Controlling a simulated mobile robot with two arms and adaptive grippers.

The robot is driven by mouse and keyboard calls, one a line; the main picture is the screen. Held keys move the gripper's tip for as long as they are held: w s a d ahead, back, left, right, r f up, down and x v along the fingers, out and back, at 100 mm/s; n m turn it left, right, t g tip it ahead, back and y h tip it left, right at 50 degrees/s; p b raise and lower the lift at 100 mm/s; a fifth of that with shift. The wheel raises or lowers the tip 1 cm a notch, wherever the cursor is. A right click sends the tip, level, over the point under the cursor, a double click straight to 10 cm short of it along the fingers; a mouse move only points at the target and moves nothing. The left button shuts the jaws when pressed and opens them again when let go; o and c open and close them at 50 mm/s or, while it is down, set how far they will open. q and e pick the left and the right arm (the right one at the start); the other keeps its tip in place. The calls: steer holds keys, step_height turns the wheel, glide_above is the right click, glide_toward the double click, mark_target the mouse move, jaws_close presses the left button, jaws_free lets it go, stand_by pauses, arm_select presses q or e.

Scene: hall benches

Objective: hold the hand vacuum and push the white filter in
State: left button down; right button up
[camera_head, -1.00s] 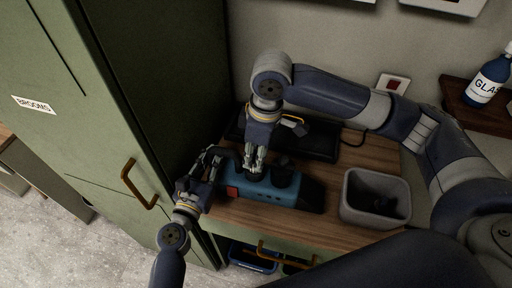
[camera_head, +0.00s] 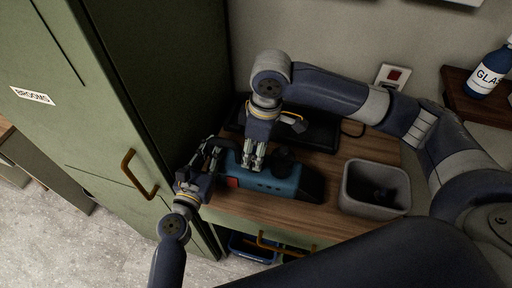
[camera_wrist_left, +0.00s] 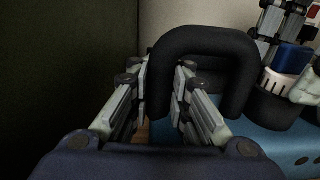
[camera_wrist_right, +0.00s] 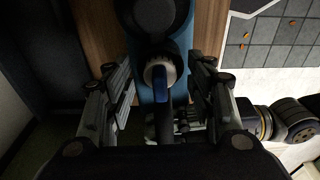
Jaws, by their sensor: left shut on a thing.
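The hand vacuum (camera_head: 307,184) is a blue body with dark parts and a red patch, lying on the wooden bench top. My left gripper (camera_wrist_left: 158,105) is shut on its black loop handle (camera_wrist_left: 203,44), at the vacuum's left end. The white filter (camera_wrist_left: 277,82), ribbed with a blue top, sits upright in a dark round opening of the body, its upper part showing. In the right wrist view the filter (camera_wrist_right: 153,72) and its blue tab lie between the spread fingers of my right gripper (camera_wrist_right: 164,90), which is open just above it. Whether a finger touches the filter cannot be told.
A grey open bin (camera_head: 356,203) with a dark thing inside stands right of the vacuum. A black item (camera_head: 318,135) lies behind it. A tall green cabinet (camera_head: 95,110) borders the left. A shelf with a blue bottle (camera_head: 485,78) is at right.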

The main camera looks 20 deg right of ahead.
arm_select(q)
steer(key=shift+f, duration=0.1)
arm_select(e)
step_height(320, 180, up, 12)
steer(key=d, duration=0.1)
steer(key=shift+s, duration=0.35)
steer(key=shift+d, duration=0.1)
arm_select(q)
steer(key=c, duration=1.4)
jaws_free()
steer(key=v, duration=1.2)
arm_select(e)
steer(key=shift+f, duration=0.1)
